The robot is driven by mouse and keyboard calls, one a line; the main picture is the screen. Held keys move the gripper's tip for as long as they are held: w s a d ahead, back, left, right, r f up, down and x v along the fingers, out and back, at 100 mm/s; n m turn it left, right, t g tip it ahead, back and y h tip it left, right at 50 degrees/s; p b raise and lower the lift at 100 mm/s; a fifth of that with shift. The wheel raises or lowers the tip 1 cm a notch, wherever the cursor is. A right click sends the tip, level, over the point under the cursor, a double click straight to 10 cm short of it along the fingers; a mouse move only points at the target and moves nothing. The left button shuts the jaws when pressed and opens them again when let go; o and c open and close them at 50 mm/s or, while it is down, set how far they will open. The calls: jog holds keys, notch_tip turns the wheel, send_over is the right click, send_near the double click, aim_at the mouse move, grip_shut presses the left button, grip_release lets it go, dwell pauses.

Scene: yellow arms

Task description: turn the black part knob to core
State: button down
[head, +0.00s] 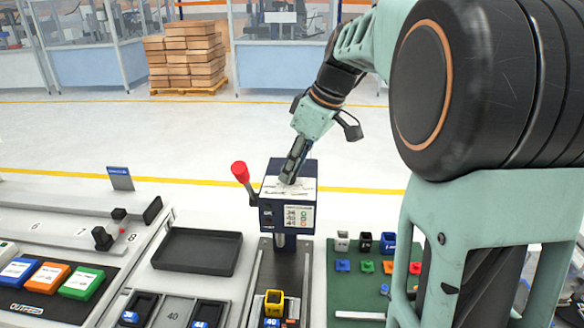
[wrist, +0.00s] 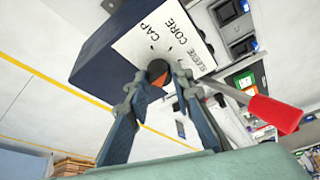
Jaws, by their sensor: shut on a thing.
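The black knob (wrist: 157,70) sits on the white label plate (wrist: 172,35) of a dark blue machine head (wrist: 97,52). The plate reads CAP, CORE and SLEEVE, with small marks between the words and the knob. My gripper (wrist: 159,80) has one finger on each side of the knob and is shut on it. An orange-red patch shows just below the knob between the fingers. In the head view my gripper (head: 291,168) reaches down to the top of the machine (head: 268,215) and hides the knob. I cannot tell which word the knob points at.
A red-handled lever (head: 240,172) sticks out at the machine's left; it shows close to my right finger in the wrist view (wrist: 272,113). A black tray (head: 197,250) lies left of the machine. Small coloured parts stand on a green mat (head: 345,290) to the right.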

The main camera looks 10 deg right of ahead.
jog(key=c, duration=1.7)
grip_release()
jog(key=v, duration=1.2)
